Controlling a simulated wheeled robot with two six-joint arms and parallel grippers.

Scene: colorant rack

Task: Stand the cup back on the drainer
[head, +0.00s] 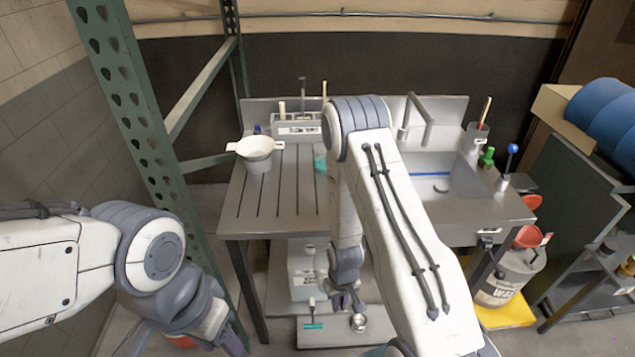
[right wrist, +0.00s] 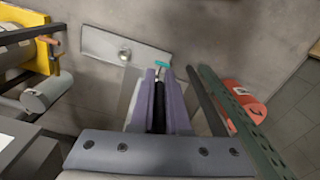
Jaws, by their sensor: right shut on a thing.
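My right gripper (head: 346,299) hangs low in front of the sink unit. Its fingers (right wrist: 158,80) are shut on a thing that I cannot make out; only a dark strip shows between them. A small metal cup (head: 358,322) is below it in the head view, over a low pale board (head: 380,328); in the right wrist view the cup (right wrist: 124,54) is apart from the fingers. The slotted drainer (head: 240,205) is up left of the sink. A white eared vessel (head: 257,150) stands on it, and a teal vessel (head: 320,162) is partly behind my arm. My left gripper (head: 225,340) is partly cut off at the bottom.
A teal-ended tool (head: 313,326) is at the board's left. A green rack post (head: 135,110) rises at the left. The sink basin (head: 445,190), a grey bucket (head: 510,275) and a shelf cart (head: 590,200) are at the right. The drainer's front left is bare.

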